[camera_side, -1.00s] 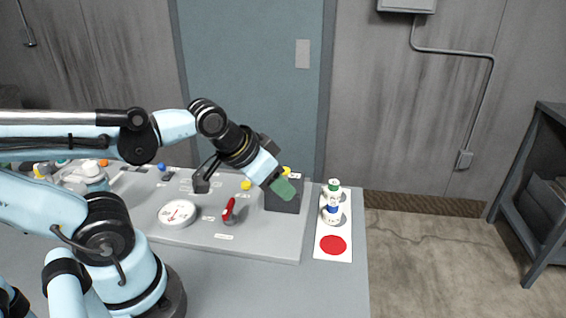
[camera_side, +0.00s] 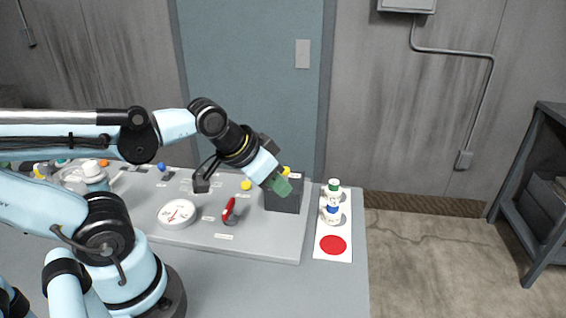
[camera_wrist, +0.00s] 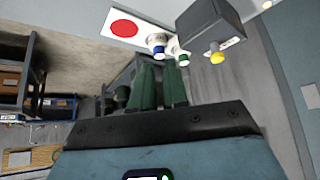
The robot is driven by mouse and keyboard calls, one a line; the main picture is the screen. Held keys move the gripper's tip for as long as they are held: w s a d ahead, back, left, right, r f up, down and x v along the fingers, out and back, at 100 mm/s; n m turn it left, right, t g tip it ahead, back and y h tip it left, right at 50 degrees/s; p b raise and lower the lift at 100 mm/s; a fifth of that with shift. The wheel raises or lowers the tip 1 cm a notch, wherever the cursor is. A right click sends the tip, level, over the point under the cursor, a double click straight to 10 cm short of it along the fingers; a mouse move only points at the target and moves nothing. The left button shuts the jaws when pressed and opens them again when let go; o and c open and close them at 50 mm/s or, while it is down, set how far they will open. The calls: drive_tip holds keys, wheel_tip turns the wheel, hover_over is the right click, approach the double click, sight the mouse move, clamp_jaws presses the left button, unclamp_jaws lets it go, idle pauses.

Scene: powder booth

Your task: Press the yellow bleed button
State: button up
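Two yellow parts show in the side view. One is a small yellow button (camera_side: 246,185) on the grey panel, left of my gripper. The other is a yellow knob (camera_side: 286,171) on the dark box, partly hidden by my gripper; in the wrist view this knob (camera_wrist: 217,57) sticks out of the box beside a white label. I cannot read which is the bleed button. My gripper (camera_side: 284,187) has green fingers and hangs in front of the dark box (camera_side: 285,203). In the wrist view the fingers (camera_wrist: 158,70) are close together, with nothing seen between them.
The grey panel (camera_side: 262,245) carries a white gauge (camera_side: 177,214), a red lever (camera_side: 229,208) and a blue knob (camera_side: 161,167). A white card (camera_side: 345,256) with a red disc holds two small bottles, green-capped (camera_side: 334,184) and blue-capped (camera_side: 332,209), right of the box.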

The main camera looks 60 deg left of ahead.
clamp_jaws()
idle(0.3)
idle(1.1)
drive_tip(key=n+t, duration=0.2)
drive_tip(key=n, duration=0.6)
hover_over(242, 184)
drive_tip(key=shift+f, duration=0.1)
drive_tip(key=shift+f, duration=4.25)
drive_tip(key=shift+f, duration=0.2)
